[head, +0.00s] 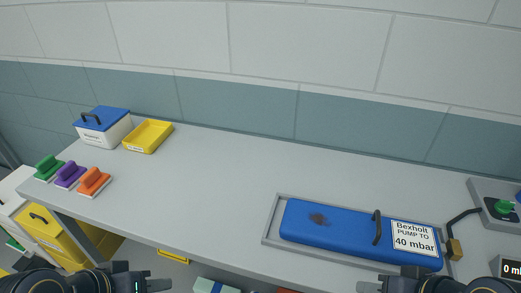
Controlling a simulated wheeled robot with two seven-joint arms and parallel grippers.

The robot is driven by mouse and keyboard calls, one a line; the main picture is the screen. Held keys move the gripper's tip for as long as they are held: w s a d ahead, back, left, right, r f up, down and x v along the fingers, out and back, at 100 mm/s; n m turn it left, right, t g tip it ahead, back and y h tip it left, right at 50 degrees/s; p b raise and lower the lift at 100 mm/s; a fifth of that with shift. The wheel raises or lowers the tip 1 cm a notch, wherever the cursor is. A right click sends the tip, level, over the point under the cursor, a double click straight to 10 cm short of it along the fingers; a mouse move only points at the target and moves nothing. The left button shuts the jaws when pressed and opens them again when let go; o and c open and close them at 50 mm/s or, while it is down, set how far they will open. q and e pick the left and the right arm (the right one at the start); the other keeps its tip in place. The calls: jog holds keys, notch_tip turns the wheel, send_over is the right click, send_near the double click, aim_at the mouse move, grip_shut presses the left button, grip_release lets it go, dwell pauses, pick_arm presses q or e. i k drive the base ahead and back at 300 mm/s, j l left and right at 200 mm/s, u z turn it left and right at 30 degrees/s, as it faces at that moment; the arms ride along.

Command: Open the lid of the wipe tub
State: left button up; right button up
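The wipe tub (103,133) is a white box with a blue lid (104,117) and a dark handle on top. It stands at the far left of the grey bench, against the wall, and the lid looks closed. My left gripper (152,284) is at the bottom edge of the view, in front of the bench and well apart from the tub. My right gripper (372,286) is at the bottom edge right of centre, far from the tub. Both grippers are partly cut off, and I cannot tell their finger gaps. I see nothing held.
A yellow tray (148,137) stands right beside the tub. Green (49,168), purple (69,175) and orange (94,181) handled blocks lie in front. A blue Bexholt pad (345,229) lies in a grey tray (270,236) at right. The bench middle (220,178) is clear.

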aim_at(102, 118)
jog(key=u, duration=1.2)
